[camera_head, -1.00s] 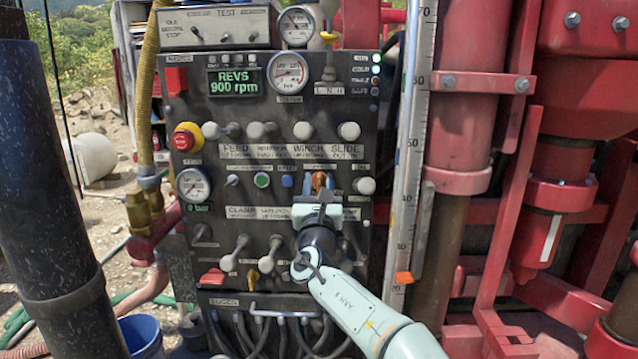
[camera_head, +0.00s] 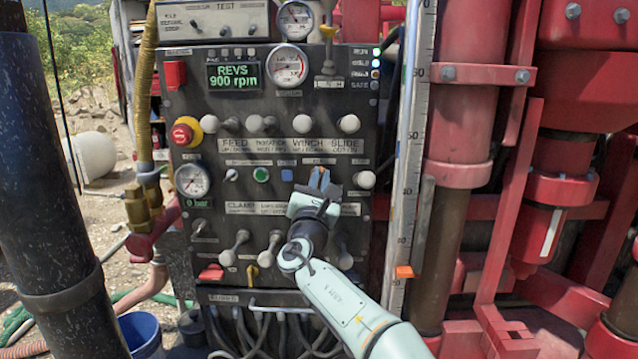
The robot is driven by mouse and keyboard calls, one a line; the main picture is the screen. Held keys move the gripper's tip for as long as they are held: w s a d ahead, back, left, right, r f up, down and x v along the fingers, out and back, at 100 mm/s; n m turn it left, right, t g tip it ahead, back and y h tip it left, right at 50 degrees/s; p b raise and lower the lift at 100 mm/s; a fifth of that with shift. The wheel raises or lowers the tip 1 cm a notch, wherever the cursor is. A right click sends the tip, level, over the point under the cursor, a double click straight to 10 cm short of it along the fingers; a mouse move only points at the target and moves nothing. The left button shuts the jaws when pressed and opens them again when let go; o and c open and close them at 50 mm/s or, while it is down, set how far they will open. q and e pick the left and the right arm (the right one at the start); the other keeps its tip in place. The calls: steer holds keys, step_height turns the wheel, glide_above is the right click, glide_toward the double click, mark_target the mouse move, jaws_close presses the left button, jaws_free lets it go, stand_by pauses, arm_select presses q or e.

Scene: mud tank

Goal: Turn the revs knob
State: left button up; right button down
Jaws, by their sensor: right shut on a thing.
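The revs knob is a small orange knob on the dark control panel (camera_head: 225,150), right of centre in its middle row. Only slivers of orange show between my fingers. My right gripper (camera_head: 318,182) reaches up from the lower right and is shut on the knob, its hand rolled and tilted. The green display (camera_head: 234,77) at the upper left of the panel reads REVS 900 rpm. My left gripper is not in view.
Levers with white ball ends, such as one (camera_head: 349,124) above and one (camera_head: 365,180) right of my gripper, stand close by. A red and yellow stop button (camera_head: 183,133) is at the left. A ruled white post (camera_head: 411,150) and red machinery stand at the right.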

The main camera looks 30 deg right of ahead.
steer(key=m+g+h, duration=0.1)
steer(key=m, duration=0.2)
steer(key=shift+m, duration=0.3)
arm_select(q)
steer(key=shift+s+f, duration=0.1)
arm_select(e)
steer(key=shift+s+d+m+g+h, duration=0.1)
steer(key=shift+m+g+h, duration=0.4)
steer(key=shift+m+g, duration=0.75)
steer(key=shift+m, duration=0.65)
steer(key=shift+t, duration=0.25)
steer(key=c, duration=1.2)
jaws_free()
steer(key=shift+f, duration=0.1)
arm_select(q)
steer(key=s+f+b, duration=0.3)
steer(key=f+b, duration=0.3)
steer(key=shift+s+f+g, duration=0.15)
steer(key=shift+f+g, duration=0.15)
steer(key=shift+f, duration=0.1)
arm_select(e)
steer(key=v, duration=1.3)
steer(key=shift+s, duration=0.1)
